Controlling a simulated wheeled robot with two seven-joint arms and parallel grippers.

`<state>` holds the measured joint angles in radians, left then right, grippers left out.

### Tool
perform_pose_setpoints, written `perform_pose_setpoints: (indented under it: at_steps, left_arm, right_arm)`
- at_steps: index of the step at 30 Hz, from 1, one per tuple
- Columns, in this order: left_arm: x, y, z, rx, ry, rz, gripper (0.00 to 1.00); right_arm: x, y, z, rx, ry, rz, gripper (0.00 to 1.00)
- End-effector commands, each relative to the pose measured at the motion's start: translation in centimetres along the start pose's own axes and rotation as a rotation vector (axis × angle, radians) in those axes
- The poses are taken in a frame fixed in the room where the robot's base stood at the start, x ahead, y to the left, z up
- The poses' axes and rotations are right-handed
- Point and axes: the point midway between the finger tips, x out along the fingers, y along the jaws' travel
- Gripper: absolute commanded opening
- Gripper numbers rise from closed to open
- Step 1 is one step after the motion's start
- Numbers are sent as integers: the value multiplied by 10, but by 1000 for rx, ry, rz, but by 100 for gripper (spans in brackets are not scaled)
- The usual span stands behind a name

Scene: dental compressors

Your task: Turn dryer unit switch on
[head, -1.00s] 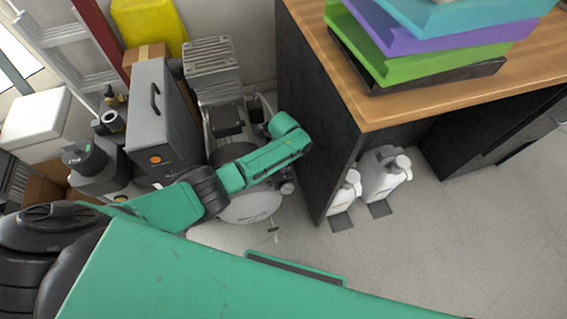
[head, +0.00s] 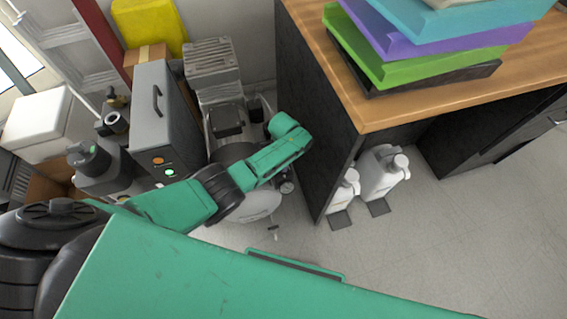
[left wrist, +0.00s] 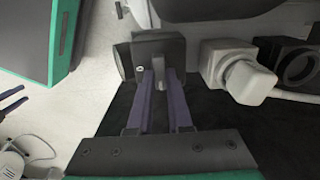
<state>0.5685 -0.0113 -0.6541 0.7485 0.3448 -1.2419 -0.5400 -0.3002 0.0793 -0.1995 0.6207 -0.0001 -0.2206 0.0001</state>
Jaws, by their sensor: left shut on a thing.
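A grey upright cabinet (head: 157,108) with a black handle stands at the left in the head view. Its front has an orange light (head: 158,160) and a lit green light (head: 169,172). Beside it is a compressor-like machine (head: 212,72) with a ribbed metal top. No label shows which unit is the dryer. My left arm crosses in front of the machine, and its gripper is hidden in the head view. In the left wrist view my left gripper (left wrist: 160,76) is shut on a small grey part at a dark box (left wrist: 158,48), possibly the switch.
A dark-sided desk (head: 315,110) with stacked coloured trays (head: 420,62) stands close right of my left arm. White jugs (head: 382,175) stand on the floor beside it. A black canister (head: 97,168) and a white box (head: 38,122) crowd the left. Floor at right is open.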

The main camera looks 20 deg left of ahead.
Motion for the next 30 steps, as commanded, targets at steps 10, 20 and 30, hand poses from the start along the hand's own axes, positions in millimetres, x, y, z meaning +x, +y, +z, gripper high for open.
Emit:
perform_pose_setpoints:
  at_steps: [10,20,30]
  left_arm:
    - [0,-1,1,-14,-1,-1,0]
    - [0,0,0,-12,-1,0,48]
    - [-22,0,0,-12,1,0,48]
  right_arm:
    - [0,0,0,0,0,0,50]
    - [0,0,0,0,0,0,50]
    - [-16,0,-1,-1,0,0,50]
